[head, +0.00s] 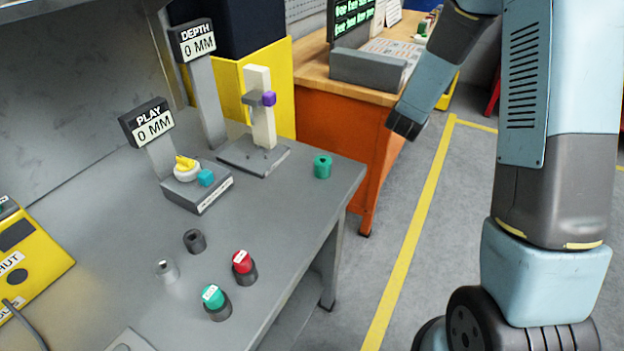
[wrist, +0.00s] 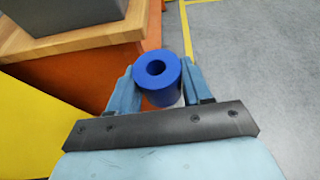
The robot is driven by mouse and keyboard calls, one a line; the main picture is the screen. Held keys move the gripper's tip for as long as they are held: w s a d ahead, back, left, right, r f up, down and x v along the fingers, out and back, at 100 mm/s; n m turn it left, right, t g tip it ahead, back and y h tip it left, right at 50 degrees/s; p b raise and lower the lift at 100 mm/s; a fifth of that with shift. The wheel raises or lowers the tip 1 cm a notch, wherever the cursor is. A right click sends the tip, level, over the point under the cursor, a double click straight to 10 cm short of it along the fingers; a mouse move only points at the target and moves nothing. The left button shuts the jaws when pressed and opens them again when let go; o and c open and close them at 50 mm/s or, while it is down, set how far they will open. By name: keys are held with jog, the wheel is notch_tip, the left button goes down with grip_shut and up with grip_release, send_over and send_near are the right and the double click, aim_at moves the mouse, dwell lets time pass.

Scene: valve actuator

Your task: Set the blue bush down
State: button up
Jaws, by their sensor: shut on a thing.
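The blue bush (wrist: 165,88) is a short thick ring with a round hole. In the wrist view it sits between the two light-blue fingers of my gripper (wrist: 158,77), which is shut on it. Its holed end faces the camera. In the wrist view, the bush shows against an orange bench side and grey floor, and I see no surface touching it. In the head view the bush does not show; the dark end of my arm hangs right of the grey workbench (head: 115,210), in front of the orange bench (head: 340,140).
On the grey workbench stand a green bush (head: 322,166), a dark grey bush (head: 195,241), a light grey bush (head: 167,271), a red-topped piece (head: 243,263) and a green-topped piece (head: 214,299). The PLAY gauge (head: 147,122) and DEPTH gauge (head: 193,40) stand behind. Bare top lies between.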

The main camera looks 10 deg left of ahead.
jog(key=s+a+r+m+g+h, duration=0.1)
jog(key=s+a+r, duration=0.2)
jog(key=s+a, duration=0.7)
jog(key=s+a+r+m+h, duration=0.1)
jog(key=s+a+r, duration=0.3)
jog(key=s+a, duration=0.55)
jog(key=s+a+r+m+h, duration=0.1)
jog(key=s+a, duration=0.2)
jog(key=s, duration=0.9)
jog(key=s+a+m+g+h, duration=0.1)
jog(key=s+a, duration=0.2)
jog(key=s, duration=1)
jog(key=shift+a+r, duration=0.25)
jog(key=shift+r, duration=0.15)
